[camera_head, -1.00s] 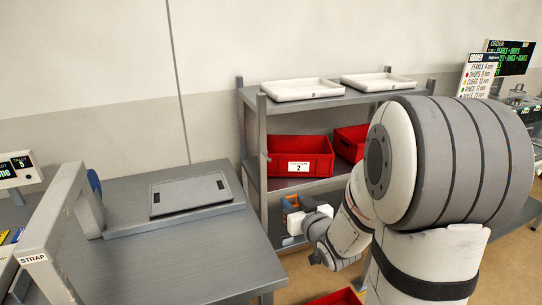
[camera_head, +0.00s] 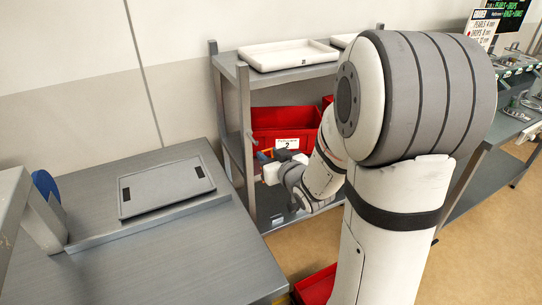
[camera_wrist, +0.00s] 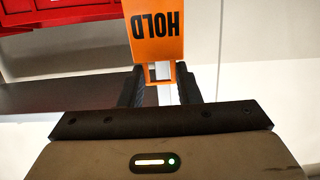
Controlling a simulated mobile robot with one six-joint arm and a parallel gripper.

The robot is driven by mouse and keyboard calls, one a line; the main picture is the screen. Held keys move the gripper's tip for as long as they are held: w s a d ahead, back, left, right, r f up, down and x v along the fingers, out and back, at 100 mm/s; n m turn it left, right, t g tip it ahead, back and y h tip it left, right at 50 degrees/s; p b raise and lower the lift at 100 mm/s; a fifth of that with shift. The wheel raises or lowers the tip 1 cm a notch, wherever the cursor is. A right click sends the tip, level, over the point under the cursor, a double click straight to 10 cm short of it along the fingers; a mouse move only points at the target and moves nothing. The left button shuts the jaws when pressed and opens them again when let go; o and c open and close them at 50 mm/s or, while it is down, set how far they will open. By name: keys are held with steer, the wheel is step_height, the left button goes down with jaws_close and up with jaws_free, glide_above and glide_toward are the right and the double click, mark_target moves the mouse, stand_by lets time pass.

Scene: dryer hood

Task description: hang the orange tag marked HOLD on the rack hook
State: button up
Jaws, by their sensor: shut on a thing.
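The orange tag (camera_wrist: 155,38) marked HOLD shows in the wrist view, its lettering upside down. My gripper (camera_wrist: 160,78) is shut on the narrow slotted end of the tag, with one dark finger on each side. In the head view, my gripper (camera_head: 264,164) is small and partly hidden by my wrist. It appears near the left front post of the rack (camera_head: 246,140), around the height of the middle shelf. The tag is too small to read there. I cannot make out the rack hook in either current view.
A red bin labelled 2 (camera_head: 275,121) stands on the rack's middle shelf, and a white tray (camera_head: 290,54) lies on top. The grey table (camera_head: 180,262) at left carries a flat grey panel (camera_head: 150,187). Another red bin (camera_head: 316,284) is low in front.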

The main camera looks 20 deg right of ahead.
mark_target(257, 143)
steer(key=shift+r+p+x, duration=0.15)
steer(key=shift+p+x, duration=0.1)
steer(key=shift+x, duration=0.95)
steer(key=shift+r+p+x, duration=0.1)
steer(key=shift+p+x, duration=0.15)
steer(key=shift+x, duration=1)
steer(key=shift+r+p+x, duration=0.2)
steer(key=shift+p+x, duration=0.2)
steer(key=shift+x, duration=0.6)
steer(key=shift+r+p+x, duration=0.25)
steer(key=shift+p+x, duration=0.15)
steer(key=shift+x, duration=0.65)
steer(key=shift+w+a+f+b, duration=0.1)
steer(key=shift+w+f+b, duration=0.45)
steer(key=shift+w+b, duration=0.4)
steer(key=shift+s, duration=0.1)
steer(key=o, duration=1)
